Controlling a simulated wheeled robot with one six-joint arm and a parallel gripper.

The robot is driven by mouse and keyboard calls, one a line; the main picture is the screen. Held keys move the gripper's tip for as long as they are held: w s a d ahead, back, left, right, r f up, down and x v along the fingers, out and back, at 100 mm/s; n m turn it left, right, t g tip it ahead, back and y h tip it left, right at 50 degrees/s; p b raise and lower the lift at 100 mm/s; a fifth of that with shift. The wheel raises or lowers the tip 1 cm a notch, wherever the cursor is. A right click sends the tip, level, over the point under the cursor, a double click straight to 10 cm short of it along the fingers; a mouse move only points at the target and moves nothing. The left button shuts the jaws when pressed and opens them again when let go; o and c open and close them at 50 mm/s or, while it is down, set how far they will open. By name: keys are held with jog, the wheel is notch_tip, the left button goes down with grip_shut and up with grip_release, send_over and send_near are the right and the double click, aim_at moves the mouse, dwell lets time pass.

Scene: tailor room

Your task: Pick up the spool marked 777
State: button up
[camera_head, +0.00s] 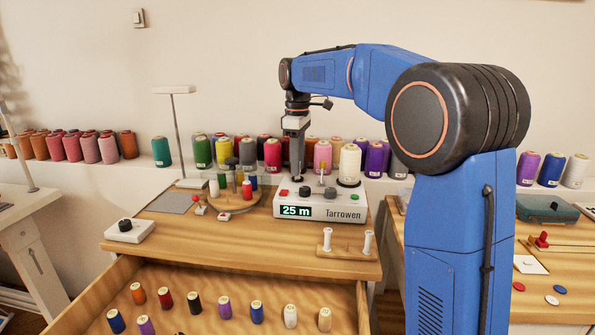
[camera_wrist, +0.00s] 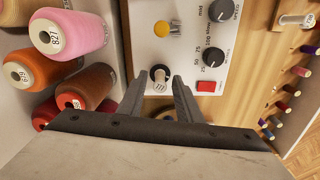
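No number 777 is legible on any spool in either view. Large thread spools stand in a row on the back ledge in the head view, such as a red spool (camera_head: 272,155) and a pink spool (camera_head: 323,157). In the wrist view, a pink spool (camera_wrist: 72,35), an orange spool (camera_wrist: 42,70) and a brown spool (camera_wrist: 88,88) show end labels; the pink one seems to read 827. My gripper (camera_head: 297,178) points down over the white machine. The wrist view shows its fingers (camera_wrist: 159,88) apart, with a small black-and-white post (camera_wrist: 159,76) beyond the gap.
The Tarrowen machine (camera_head: 322,203) reads 25 m and carries a white cone (camera_head: 349,164) at right. An open drawer (camera_head: 215,300) holds several small spools. A round rack (camera_head: 232,203) with small spools stands left of the machine. A two-peg wooden stand (camera_head: 346,244) is in front.

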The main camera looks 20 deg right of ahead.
grip_shut()
